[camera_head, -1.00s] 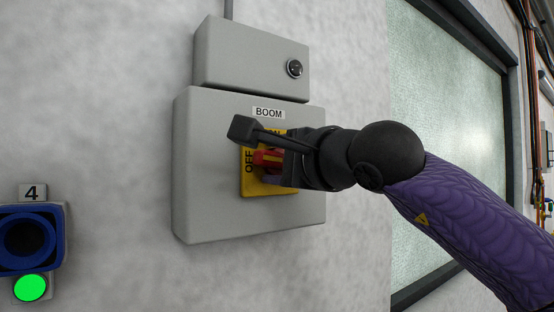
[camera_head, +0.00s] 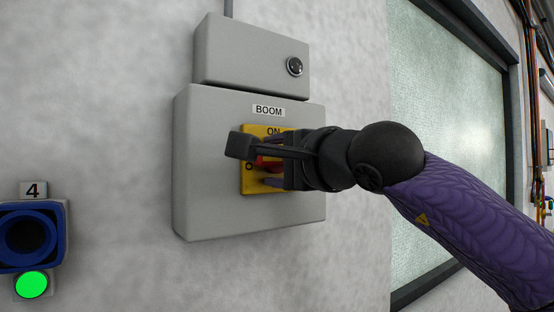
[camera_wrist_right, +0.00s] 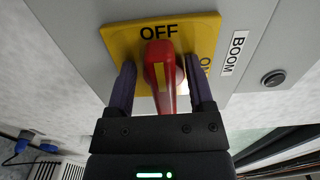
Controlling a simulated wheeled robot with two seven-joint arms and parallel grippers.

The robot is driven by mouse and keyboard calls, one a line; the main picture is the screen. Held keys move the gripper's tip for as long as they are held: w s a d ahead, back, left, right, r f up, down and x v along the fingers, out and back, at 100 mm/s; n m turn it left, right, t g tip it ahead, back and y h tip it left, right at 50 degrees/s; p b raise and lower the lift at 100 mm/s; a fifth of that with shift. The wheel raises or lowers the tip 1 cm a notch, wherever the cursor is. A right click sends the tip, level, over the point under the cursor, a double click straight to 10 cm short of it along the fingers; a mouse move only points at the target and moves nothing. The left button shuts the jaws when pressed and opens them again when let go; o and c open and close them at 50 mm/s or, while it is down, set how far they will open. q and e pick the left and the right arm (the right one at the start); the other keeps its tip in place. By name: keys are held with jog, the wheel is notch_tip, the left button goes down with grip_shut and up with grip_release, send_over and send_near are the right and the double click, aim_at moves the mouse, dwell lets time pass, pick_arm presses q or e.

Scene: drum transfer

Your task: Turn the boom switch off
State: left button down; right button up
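The boom switch has a red handle (camera_head: 264,161) with a yellow stripe on a yellow plate (camera_head: 249,186), under a BOOM label. In the right wrist view the handle (camera_wrist_right: 158,78) lies in line with the word OFF; ON is at the side of the plate (camera_wrist_right: 120,42). My right gripper (camera_head: 270,163) is at the switch, with one finger on each side of the handle. In the wrist view its fingers (camera_wrist_right: 160,66) stand apart with gaps to the handle. The wrist camera housing hides part of OFF in the head view. My left gripper is out of view.
The plate sits on a grey box (camera_head: 205,200) on the wall, with a smaller grey box (camera_head: 240,55) above it. A blue socket (camera_head: 60,225) marked 4 and a lit green light (camera_head: 31,285) are at lower left. A window (camera_head: 440,100) is at right.

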jog(key=shift+s, duration=0.1)
jog(key=b+v, duration=0.5)
jog(key=v, duration=0.4)
jog(key=shift+s+d, duration=0.25)
jog(key=shift+s, duration=0.05)
